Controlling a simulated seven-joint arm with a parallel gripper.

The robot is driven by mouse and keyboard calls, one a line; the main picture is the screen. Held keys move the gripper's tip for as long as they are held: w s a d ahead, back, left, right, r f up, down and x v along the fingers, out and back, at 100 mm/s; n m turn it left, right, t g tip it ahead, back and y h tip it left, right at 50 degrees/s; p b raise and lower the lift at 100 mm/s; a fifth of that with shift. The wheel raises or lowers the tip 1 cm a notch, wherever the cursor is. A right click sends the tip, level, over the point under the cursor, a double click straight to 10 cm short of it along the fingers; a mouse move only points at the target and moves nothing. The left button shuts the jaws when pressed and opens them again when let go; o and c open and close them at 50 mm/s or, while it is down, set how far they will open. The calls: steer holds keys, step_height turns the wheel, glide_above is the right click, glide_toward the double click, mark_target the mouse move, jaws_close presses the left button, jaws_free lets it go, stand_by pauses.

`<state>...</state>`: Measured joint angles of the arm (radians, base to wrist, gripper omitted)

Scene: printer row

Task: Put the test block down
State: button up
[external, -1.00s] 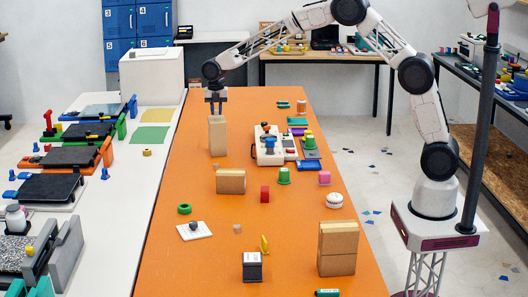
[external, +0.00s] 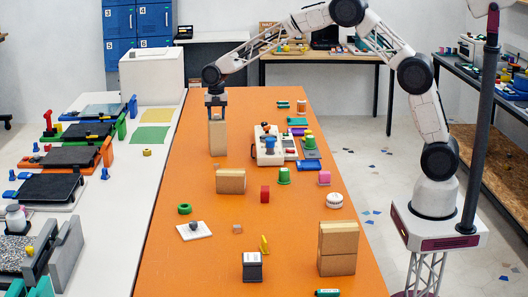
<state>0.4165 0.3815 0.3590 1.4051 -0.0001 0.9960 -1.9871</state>
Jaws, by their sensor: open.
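A tall tan block (external: 217,139) stands upright on the orange table, toward its far left edge. It is the only block at my gripper; the picture does not show whether it is the test block. My gripper (external: 216,116) points straight down at the block's top, with its fingers open. The fingers are at the level of the block's top end; whether they touch its sides is too small to tell. The block's base appears to rest on the table.
A white machine (external: 268,147) stands right of the block. Stacked tan boxes (external: 338,248) stand front right. The orange table (external: 190,260) has free room at its front left.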

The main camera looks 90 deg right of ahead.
mark_target(216, 115)
steer(key=shift+r, duration=0.1)
step_height(216, 115, up, 12)
stand_by(0.8)
steer(key=shift+r, duration=0.1)
stand_by(0.6)
steer(key=s+a+r+m+t, duration=0.1)
steer(key=s+a+r+m, duration=0.45)
steer(key=s+a, duration=0.7)
steer(key=s+a+r+m, duration=0.4)
steer(key=s+a+r, duration=0.2)
steer(key=s+a, duration=0.65)
steer(key=s+a+f+m, duration=0.2)
steer(key=s+a+m, duration=0.1)
steer(key=s, duration=0.7)
steer(key=s+a+f+m+t, duration=0.1)
steer(key=s+a, duration=0.4)
steer(key=s, duration=0.6)
steer(key=s+a+f+m, duration=0.4)
steer(key=s, duration=0.6)
steer(key=shift+s+a+f+m+t, duration=0.25)
steer(key=shift+a+f+m+t, duration=0.05)
steer(key=shift+f+m, duration=0.1)
